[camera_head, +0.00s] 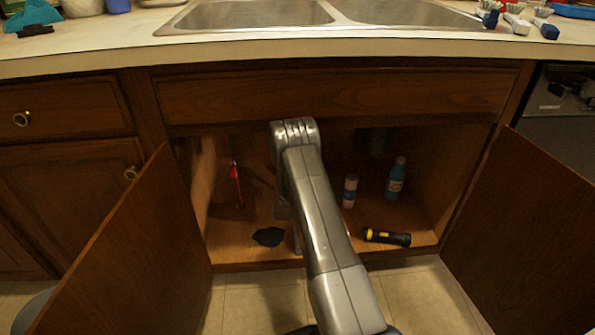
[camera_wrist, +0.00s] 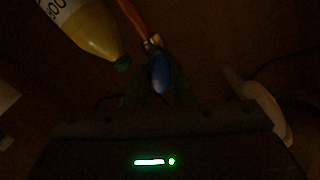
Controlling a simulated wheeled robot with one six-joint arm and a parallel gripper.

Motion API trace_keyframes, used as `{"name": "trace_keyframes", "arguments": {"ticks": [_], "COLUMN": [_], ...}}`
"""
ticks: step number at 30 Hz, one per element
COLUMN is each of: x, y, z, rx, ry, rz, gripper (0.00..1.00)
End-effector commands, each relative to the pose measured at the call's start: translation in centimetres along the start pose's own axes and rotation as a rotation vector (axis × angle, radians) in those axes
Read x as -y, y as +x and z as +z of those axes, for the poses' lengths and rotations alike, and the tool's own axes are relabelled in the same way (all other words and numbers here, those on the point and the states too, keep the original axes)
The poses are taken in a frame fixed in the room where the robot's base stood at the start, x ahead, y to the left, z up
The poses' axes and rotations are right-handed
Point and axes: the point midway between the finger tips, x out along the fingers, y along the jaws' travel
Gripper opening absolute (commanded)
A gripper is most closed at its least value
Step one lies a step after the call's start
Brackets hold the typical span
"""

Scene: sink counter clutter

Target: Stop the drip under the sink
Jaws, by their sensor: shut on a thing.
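In the dark wrist view, a blue lever-like handle (camera_wrist: 160,74) sits at the end of a copper-coloured pipe (camera_wrist: 133,17), with a small metal fitting (camera_wrist: 152,43) between them. My gripper (camera_wrist: 160,88) is around the blue handle and shut on it; its dark fingers are hard to make out. In the head view my arm reaches into the open cabinet under the sink (camera_head: 255,14), and my gripper is hidden there. A thin upright red piece (camera_head: 236,172) stands at the cabinet's left. No drip or water is visible.
A yellow bottle (camera_wrist: 92,33) is close by at upper left, and a pale curved piece (camera_wrist: 266,105) at right. The cabinet floor holds a dark cloth-like patch (camera_head: 268,237), pink-white can (camera_head: 350,190), blue bottle (camera_head: 396,180) and flashlight (camera_head: 387,237). Open doors (camera_head: 125,255) (camera_head: 525,225) flank the opening.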

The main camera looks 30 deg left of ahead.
Motion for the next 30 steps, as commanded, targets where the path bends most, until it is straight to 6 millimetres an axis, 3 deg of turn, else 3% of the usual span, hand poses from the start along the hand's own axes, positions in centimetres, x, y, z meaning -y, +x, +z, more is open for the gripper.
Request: {"name": "trace_keyframes", "arguments": {"ticks": [10, 26, 27, 30], "x": [-0.1, -0.12, -0.12, -0.12], "y": [0.02, 0.02, 0.02, 0.02], "z": [-0.05, -0.06, -0.06, -0.05], "rx": [-0.001, -0.002, -0.002, -0.002], "ry": [0.149, 0.176, 0.176, 0.175], "rz": [0.0, 0.0, 0.0, 0.0], "gripper": [0.0, 0.0, 0.27, 0.43]}}
